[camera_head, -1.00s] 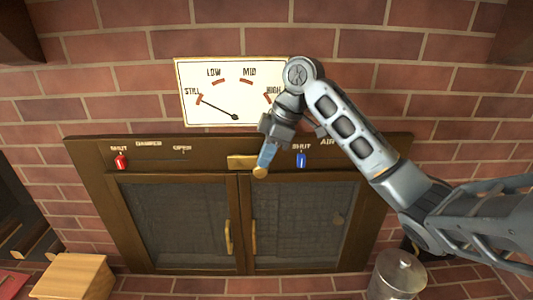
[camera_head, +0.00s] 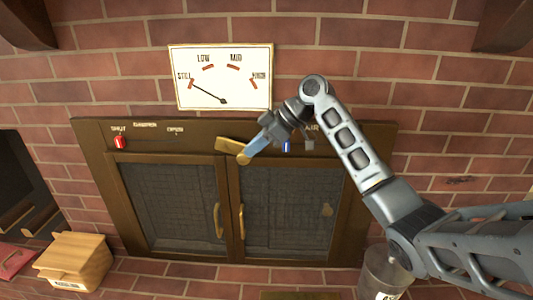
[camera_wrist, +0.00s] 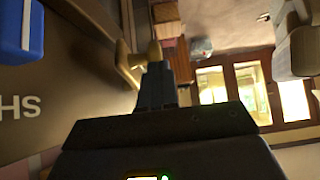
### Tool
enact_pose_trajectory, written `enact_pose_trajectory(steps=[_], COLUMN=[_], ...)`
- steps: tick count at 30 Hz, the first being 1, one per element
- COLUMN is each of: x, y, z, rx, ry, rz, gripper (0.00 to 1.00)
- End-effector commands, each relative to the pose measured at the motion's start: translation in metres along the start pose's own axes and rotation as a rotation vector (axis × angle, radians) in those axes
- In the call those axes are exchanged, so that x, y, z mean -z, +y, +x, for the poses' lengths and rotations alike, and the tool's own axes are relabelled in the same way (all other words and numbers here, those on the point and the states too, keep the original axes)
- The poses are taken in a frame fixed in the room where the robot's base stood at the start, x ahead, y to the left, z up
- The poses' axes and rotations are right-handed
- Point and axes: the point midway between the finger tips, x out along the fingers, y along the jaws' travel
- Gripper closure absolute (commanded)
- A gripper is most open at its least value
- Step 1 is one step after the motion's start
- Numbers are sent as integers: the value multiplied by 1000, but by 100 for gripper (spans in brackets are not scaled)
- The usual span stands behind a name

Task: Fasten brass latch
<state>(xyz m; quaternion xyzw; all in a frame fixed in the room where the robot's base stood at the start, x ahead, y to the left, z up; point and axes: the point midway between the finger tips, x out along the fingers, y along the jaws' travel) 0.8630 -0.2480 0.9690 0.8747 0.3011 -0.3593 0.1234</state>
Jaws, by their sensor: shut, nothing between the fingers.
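The brass latch (camera_head: 229,144) is on the dark top rail of the stove front, above where the two mesh doors meet. Its bar slopes down to the right and ends in a round knob (camera_head: 243,158). The left door (camera_head: 170,205) and right door (camera_head: 285,210) look closed, each with a brass handle. My gripper (camera_head: 250,151) is shut and empty, its bluish fingertips at the knob from the upper right; whether they touch I cannot tell. In the wrist view, brass-coloured parts (camera_wrist: 127,66) show just beyond my dark fingers (camera_wrist: 157,82).
A red slider (camera_head: 120,143) sits left on the rail, and a blue one (camera_head: 286,146) sits right, close to my wrist. A gauge (camera_head: 222,77) hangs above, its needle near STILL. A wooden box (camera_head: 75,258) and a metal canister (camera_head: 385,272) stand below.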

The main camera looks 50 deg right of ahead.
Motion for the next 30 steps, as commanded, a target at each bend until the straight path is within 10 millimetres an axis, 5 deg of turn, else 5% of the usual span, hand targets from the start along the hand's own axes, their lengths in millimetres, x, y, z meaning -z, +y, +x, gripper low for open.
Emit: enact_pose_trajectory(steps=[15, 30], x=[-22, -26], y=[3, 4], z=[27, 33], rx=[1, 0], ry=[-3, -4], rz=[0, 0], gripper=[100, 100])
